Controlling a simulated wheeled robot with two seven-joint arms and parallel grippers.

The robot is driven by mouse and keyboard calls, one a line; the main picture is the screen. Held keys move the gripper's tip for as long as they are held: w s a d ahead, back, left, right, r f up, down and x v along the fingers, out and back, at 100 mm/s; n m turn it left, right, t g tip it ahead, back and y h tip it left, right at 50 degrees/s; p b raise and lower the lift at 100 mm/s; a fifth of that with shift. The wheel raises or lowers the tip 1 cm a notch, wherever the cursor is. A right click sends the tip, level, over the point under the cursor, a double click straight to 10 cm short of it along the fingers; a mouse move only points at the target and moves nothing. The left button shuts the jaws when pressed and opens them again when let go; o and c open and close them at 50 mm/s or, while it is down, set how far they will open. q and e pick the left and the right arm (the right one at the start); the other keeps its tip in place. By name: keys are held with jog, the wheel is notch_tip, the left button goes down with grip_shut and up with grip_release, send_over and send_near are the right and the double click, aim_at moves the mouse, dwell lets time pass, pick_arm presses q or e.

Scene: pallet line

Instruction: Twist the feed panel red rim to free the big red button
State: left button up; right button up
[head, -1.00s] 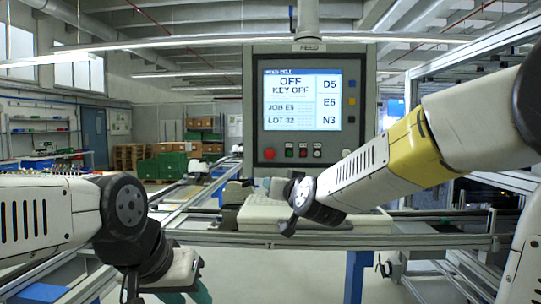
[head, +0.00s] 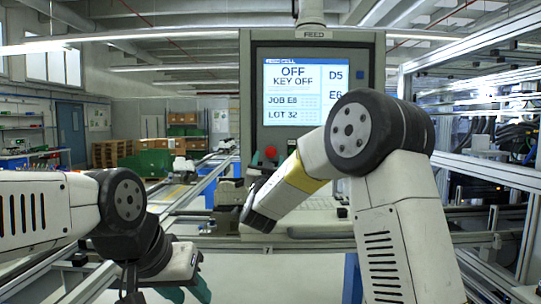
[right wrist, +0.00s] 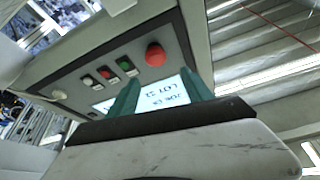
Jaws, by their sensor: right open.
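The feed panel (head: 247,100) is a grey box with a lit screen (head: 305,90) reading OFF, KEY OFF. The big red button (head: 270,152) sits at its lower left; it also shows in the right wrist view (right wrist: 155,55). I cannot tell its red rim apart from the button. My right gripper (right wrist: 160,78) is open and empty. In the right wrist view its teal fingers point at the panel, with the button seen beyond and between the tips, apart from them. My left gripper (head: 187,289) hangs low, partly cut off by the bottom edge; its opening is unclear.
A conveyor frame (head: 215,242) runs below the panel. Green crates (head: 150,162) stand far back left. My right arm covers the panel's lower right.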

aim_at(271, 152)
jog(key=w, duration=0.6)
jog(key=shift+w+d+r, duration=0.1)
jog(key=shift+d+r, duration=0.2)
jog(key=shift+w+r, duration=0.25)
jog(key=shift+w, duration=0.35)
grip_shut()
jog(key=shift+m, duration=0.3)
jog(key=m+g+h, duration=0.1)
jog(key=m+h, duration=0.1)
jog(key=m, duration=0.2)
jog(key=shift+m+h, duration=0.3)
jog(key=shift+r+m+g+h, duration=0.1)
jog(key=shift+m+g+h, duration=0.3)
jog(key=shift+m, duration=0.7)
jog(key=shift+m+g+h, duration=0.3)
jog(key=shift+m+h, duration=0.1)
jog(key=shift+m, duration=0.7)
